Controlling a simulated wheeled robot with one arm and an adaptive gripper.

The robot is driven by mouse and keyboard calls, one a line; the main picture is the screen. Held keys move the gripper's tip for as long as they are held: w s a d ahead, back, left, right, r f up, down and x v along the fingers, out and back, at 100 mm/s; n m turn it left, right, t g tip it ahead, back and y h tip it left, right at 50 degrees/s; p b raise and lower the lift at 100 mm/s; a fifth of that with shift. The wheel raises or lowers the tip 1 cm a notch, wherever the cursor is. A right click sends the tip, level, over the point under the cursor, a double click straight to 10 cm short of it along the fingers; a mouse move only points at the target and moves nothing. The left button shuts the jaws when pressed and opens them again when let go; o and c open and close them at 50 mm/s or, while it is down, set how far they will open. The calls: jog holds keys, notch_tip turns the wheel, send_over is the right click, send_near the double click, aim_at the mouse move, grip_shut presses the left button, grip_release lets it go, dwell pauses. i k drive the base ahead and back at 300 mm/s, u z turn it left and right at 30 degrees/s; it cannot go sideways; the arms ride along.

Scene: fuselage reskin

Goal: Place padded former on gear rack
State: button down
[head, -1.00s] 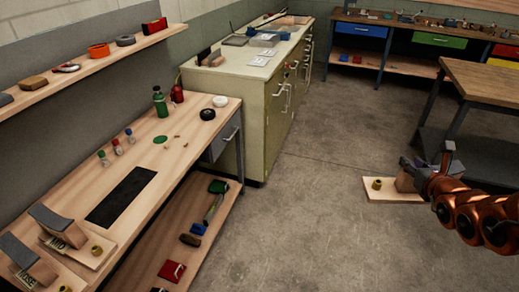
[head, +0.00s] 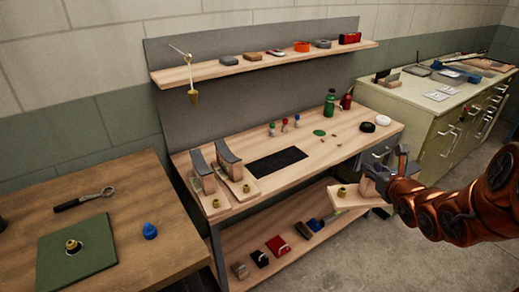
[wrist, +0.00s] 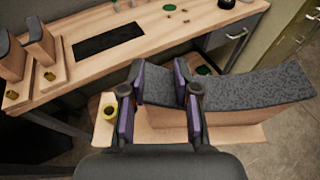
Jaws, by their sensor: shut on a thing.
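My gripper (head: 384,176) is shut on the padded former (head: 345,203), a wooden base with a brass fitting and a block under a curved grey pad. In the wrist view my gripper (wrist: 160,105) grips the padded block, and the former (wrist: 250,100) extends to the right. It is held in the air in front of the workbench's right part. Two similar formers (head: 199,173) (head: 230,166) stand side by side on the bench's left end. No part is clearly identifiable as the gear rack.
The workbench (head: 215,205) carries a black mat (head: 277,163), small bottles and a green bottle (head: 329,103). Its lower shelf (head: 285,262) holds several items. A wooden table (head: 165,225) stands at left, a cabinet (head: 400,105) at right. A wall shelf (head: 215,72) is above.

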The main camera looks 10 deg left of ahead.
aim_at(277, 161)
jog(key=u, duration=1.05)
jog(key=i, duration=1)
